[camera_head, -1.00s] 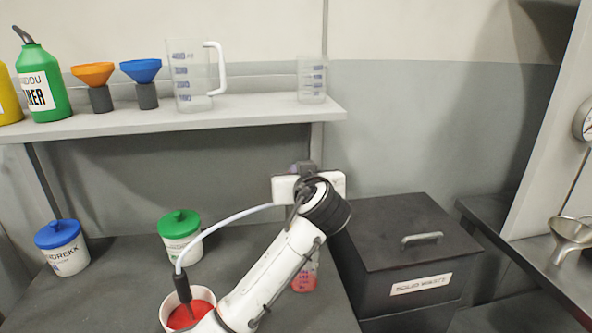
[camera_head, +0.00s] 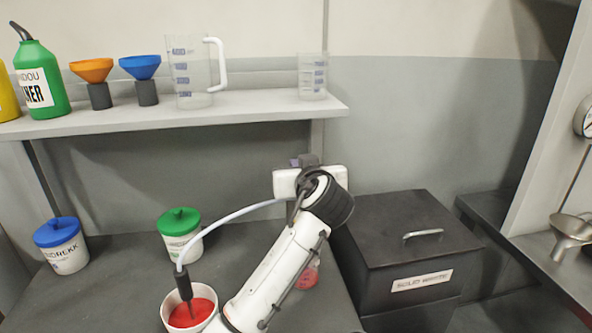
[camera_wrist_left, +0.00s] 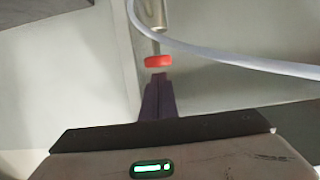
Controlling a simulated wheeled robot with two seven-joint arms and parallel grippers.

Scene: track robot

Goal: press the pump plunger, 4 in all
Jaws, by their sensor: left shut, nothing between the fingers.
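In the left wrist view, the pump's red disc-shaped plunger top (camera_wrist_left: 158,62) sits on a thin rod from a metal barrel (camera_wrist_left: 151,15). My left gripper (camera_wrist_left: 158,76) is shut and empty, its dark purple fingertips right at the red disc. I cannot tell whether they touch. In the head view my white left arm rises from the bottom and hides most of the pump. A pale hose (camera_head: 235,216) runs from behind the arm to a dark nozzle (camera_head: 184,284) over a white cup with red contents (camera_head: 200,311). My right gripper is not in view.
A flask with pink liquid (camera_head: 307,277) stands behind my arm. A dark solid-waste bin (camera_head: 400,225) stands at right. Jars with green (camera_head: 179,220) and blue lids (camera_head: 57,231) stand at left. A shelf (camera_head: 200,112) with jugs and funnels hangs above.

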